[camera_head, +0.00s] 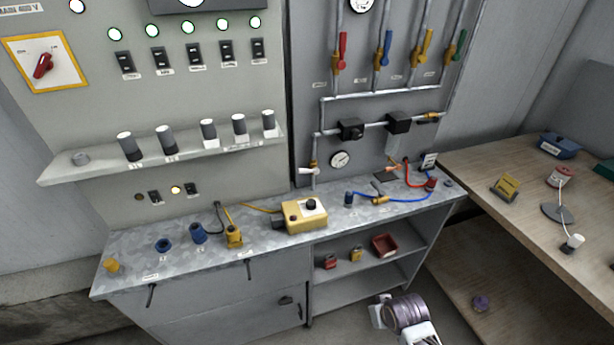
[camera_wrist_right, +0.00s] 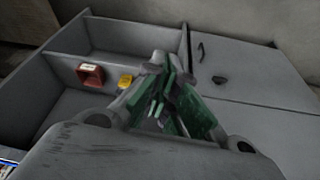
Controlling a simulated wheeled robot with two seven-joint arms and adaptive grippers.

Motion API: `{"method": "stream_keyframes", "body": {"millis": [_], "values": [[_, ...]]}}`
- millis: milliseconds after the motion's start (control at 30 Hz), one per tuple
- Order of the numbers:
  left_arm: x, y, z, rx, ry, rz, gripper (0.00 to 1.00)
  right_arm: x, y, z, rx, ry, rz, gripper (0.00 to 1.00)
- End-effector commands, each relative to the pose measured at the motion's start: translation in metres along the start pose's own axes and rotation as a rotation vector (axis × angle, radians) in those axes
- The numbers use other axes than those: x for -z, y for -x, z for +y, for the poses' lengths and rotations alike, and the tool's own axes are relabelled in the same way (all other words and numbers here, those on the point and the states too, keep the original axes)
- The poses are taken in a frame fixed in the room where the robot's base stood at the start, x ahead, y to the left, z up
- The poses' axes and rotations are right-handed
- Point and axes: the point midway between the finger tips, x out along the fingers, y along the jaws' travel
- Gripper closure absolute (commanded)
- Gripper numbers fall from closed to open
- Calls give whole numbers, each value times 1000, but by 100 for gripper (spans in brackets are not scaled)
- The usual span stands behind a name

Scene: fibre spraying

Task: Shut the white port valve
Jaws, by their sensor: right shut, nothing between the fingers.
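The white port valve (camera_head: 308,170) is on the short vertical pipe at the lower left of the pipe panel, just above the workbench. Its white lever lies roughly level and points left from the pipe. The valve does not show in the right wrist view. My right gripper (camera_wrist_right: 168,98) is shut and empty, with green pads on its fingers, in front of the bench's lower cabinet. In the head view, part of my right arm shows low at the bottom right, well below the valve. My left gripper is in neither view.
On the bench (camera_head: 270,243) a yellow control box (camera_head: 304,216) stands just below the valve, with a blue hose (camera_head: 405,200) to its right. A pressure gauge (camera_head: 340,160) is right of the valve. A wooden table (camera_head: 500,235) is at right.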

Motion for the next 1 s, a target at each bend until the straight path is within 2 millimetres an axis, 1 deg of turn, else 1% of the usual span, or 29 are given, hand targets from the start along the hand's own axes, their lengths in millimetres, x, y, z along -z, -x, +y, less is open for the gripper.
{"method": "stream_keyframes", "body": {"millis": [33,67,200,300,467,700,1000], "values": [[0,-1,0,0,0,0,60,12,10,-1,2,-2,24,100],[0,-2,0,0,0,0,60,19,16,-2,3,-4,37,100],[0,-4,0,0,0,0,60,58,44,-8,15,-18,120,100],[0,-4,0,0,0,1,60,83,58,-13,25,-28,176,100],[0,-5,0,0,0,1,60,123,77,-21,44,-42,267,100],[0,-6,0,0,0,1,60,191,103,-38,86,-65,426,100],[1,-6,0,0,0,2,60,271,135,-60,151,-87,612,100]]}}
